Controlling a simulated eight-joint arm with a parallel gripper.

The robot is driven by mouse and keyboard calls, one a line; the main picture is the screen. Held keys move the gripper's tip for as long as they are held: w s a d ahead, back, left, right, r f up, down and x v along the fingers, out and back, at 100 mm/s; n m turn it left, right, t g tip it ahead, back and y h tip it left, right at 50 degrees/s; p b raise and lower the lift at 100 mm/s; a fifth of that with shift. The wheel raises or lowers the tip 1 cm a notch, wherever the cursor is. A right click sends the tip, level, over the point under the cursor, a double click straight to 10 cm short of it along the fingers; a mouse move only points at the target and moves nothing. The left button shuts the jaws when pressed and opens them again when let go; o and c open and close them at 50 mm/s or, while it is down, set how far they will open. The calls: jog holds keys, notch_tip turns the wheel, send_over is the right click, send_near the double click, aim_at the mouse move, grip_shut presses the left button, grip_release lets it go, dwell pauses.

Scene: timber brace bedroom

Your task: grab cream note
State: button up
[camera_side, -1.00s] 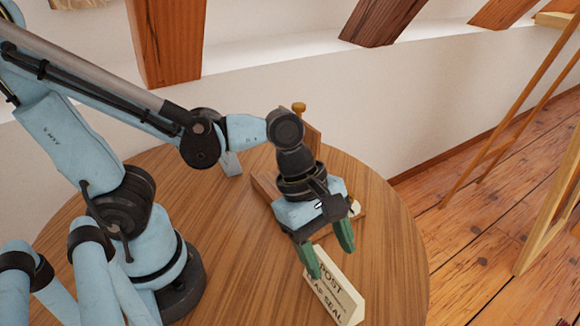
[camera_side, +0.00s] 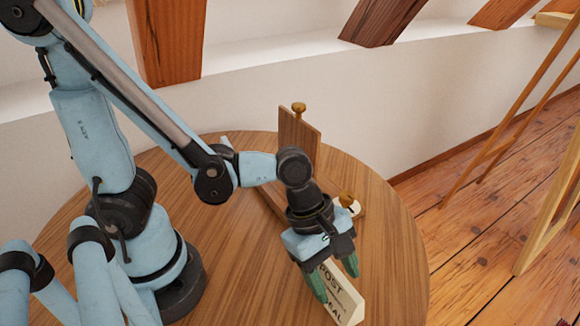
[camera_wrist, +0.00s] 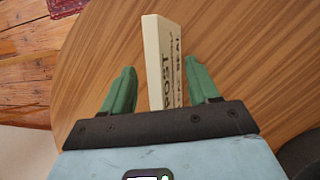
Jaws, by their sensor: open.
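The cream note (camera_side: 345,298) is a folded, tent-like card with dark lettering, including the word POST, standing near the front right of the round table. In the wrist view the cream note (camera_wrist: 163,62) lies between my two green fingers, with gaps on both sides. My gripper (camera_side: 338,289) is open and points down over the note, its fingers partly covering the lettering in the side view. In the wrist view my gripper (camera_wrist: 158,82) straddles the near part of the note. I cannot tell whether a finger touches it.
A wooden stand (camera_side: 298,139) with a brass knob is behind my gripper on the table. Another small brass knob (camera_side: 346,199) sits close behind my wrist. The round wooden table (camera_side: 395,245) is clear to the right, and its edge is near.

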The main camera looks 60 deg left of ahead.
jog(key=shift+f, duration=0.25)
dwell(0.4)
jog(key=c, duration=1.1)
